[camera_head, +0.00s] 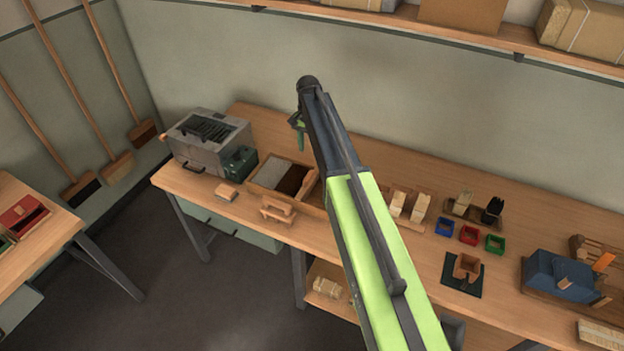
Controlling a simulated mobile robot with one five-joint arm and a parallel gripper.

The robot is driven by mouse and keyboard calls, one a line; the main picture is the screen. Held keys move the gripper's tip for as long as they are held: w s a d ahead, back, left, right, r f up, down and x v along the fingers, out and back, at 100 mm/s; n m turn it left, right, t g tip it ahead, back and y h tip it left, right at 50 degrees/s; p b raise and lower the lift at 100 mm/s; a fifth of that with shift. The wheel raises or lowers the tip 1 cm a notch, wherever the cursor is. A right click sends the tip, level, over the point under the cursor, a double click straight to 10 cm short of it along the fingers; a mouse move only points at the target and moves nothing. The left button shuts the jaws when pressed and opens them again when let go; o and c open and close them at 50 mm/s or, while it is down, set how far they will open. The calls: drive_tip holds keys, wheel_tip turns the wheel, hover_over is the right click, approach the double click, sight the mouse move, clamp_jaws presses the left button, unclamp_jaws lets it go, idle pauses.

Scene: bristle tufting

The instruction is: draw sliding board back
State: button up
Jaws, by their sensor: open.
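My gripper (299,128) is small in the view and hangs at the far end of my raised arm, above the back part of the bench. It is open, with nothing seen between its fingers. A wooden tray (252,186) lies on the bench below it, with a pale grey filling and a dark brown filling side by side. A wooden piece with a raised bar (277,209) sits at the tray's front side, apart from my gripper. It may be the sliding board, but I cannot tell for sure. My arm hides the tray's right part.
A grey machine (205,142) stands left of the tray, with a small wooden block (226,191) in front. Right of my arm are blue (445,227), red (468,235) and green (495,244) bins and a blue vise-like device (560,275). A shelf (400,22) runs above.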

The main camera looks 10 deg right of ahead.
sight(309, 175)
wheel_tip(309, 175, down, 15)
drive_tip(key=b, duration=1.3)
drive_tip(key=shift+r, duration=0.2)
clamp_jaws()
